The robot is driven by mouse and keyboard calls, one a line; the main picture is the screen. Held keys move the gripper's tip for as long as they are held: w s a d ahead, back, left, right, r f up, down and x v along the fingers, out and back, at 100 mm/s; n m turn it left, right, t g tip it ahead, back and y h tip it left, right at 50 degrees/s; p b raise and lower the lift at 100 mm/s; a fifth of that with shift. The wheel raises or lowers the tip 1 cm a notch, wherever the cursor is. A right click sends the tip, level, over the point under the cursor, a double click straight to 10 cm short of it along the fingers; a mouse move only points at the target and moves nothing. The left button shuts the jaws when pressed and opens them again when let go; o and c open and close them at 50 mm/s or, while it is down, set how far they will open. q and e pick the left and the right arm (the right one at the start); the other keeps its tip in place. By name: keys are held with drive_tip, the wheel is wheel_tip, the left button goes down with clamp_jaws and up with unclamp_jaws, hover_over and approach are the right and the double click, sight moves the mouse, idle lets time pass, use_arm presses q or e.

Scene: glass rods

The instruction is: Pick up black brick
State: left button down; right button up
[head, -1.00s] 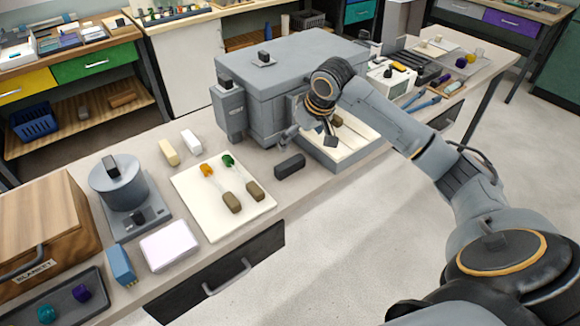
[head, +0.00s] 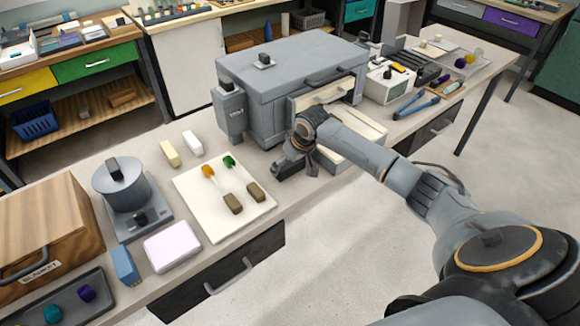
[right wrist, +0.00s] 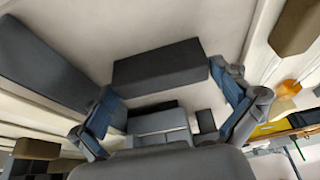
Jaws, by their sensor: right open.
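The black brick (right wrist: 160,63) lies on the bench, beyond and between the two blue-padded fingertips of my right gripper (right wrist: 168,90) in the right wrist view. The right gripper is open, with nothing between its fingers that I can see as held. In the head view my right gripper (head: 294,168) is low over the brick's spot, in front of the grey box furnace, and hides most or all of the brick. I cannot tell the exact gap between fingers and brick. My left gripper is not in view.
The grey furnace (head: 290,75) stands just behind, with its open front and pale ledge to the right of the gripper. A cream board (head: 205,215) with two brown-handled glass rods lies to the left. White and cream bricks sit behind the board.

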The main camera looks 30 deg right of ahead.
drive_tip(key=c, duration=0.9)
